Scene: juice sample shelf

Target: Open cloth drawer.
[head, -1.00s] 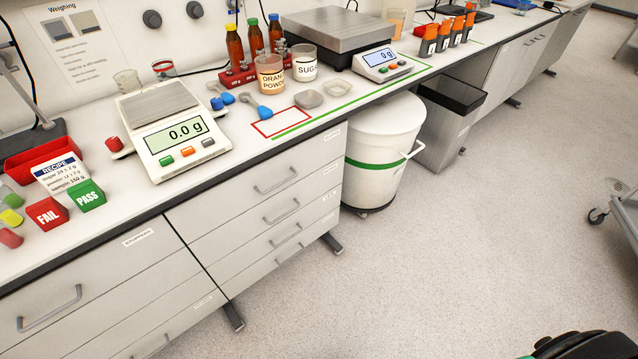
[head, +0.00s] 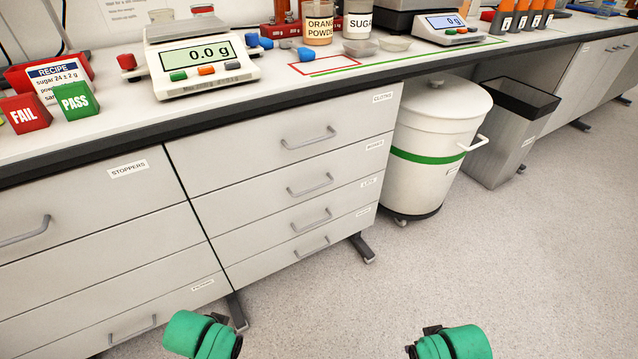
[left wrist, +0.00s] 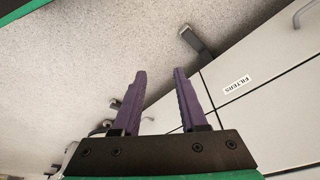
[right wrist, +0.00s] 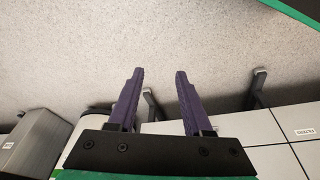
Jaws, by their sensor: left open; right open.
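A bench cabinet has a right column of several white drawers with grey bar handles, all shut. The left column has a drawer labelled STOPPERS (head: 90,190) and a low one labelled FILTERS (left wrist: 250,100). My left gripper (left wrist: 160,72) and right gripper (right wrist: 160,72) are open and empty, with floor behind their fingers.
A white lidded bin (head: 425,125) with a green band stands right of the drawers, then a grey bin (head: 510,140). A scale (head: 195,60) and FAIL (head: 25,112) and PASS (head: 76,101) blocks are on the bench top. The floor in front is clear.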

